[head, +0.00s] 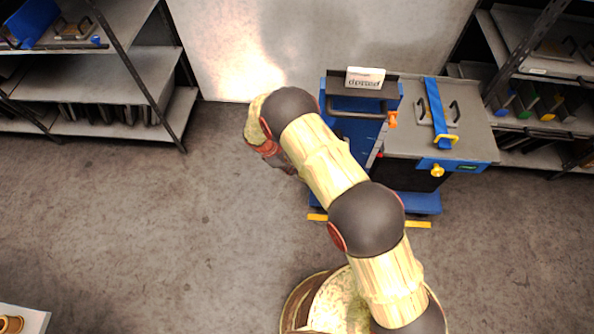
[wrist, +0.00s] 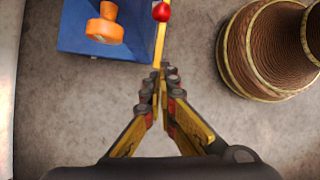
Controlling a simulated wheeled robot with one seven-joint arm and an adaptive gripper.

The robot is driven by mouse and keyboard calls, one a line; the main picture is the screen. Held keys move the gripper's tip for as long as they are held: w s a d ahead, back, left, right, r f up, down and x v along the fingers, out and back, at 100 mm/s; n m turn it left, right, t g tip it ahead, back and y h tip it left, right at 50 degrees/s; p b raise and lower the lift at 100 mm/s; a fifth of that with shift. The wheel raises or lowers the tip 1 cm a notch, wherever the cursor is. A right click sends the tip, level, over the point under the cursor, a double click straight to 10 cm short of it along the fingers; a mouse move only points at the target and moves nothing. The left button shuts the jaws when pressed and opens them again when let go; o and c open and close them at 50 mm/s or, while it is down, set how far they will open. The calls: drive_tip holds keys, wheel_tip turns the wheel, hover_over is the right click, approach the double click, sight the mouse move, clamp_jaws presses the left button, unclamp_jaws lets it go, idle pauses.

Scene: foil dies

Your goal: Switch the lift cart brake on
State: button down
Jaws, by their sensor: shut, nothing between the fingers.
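The blue lift cart (head: 352,130) stands right of centre in the head view, partly hidden by my arm. It has a dark push handle (head: 352,104), an orange knob (head: 392,119) and a small red knob (head: 380,155). In the wrist view, a blue part of the cart (wrist: 75,38) carries an orange knob (wrist: 104,25), beside a red ball (wrist: 162,12) over a yellow strip. I cannot tell which part is the brake. My gripper (wrist: 160,78) is shut and empty, its tips below the red ball in the picture. In the head view my gripper (head: 287,167) is left of the cart, partly hidden.
A grey-topped bench (head: 405,145) with a blue strap (head: 435,105) and yellow knob (head: 437,171) adjoins the cart on the right. Shelves stand at left (head: 100,75) and right (head: 540,65). The floor at left is clear.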

drive_tip(key=d+f+b, duration=0.3)
drive_tip(key=d+f, duration=0.3)
drive_tip(key=d, duration=0.1)
drive_tip(key=shift+w+d+f, duration=0.2)
drive_tip(key=shift+w+f, duration=0.1)
drive_tip(key=shift+w, duration=0.1)
drive_tip(key=d+r+p, duration=0.2)
drive_tip(key=d, duration=0.1)
drive_tip(key=shift+d+r, duration=0.15)
drive_tip(key=shift+r, duration=0.15)
drive_tip(key=shift+s, duration=0.1)
idle(0.9)
drive_tip(key=shift+f, duration=0.1)
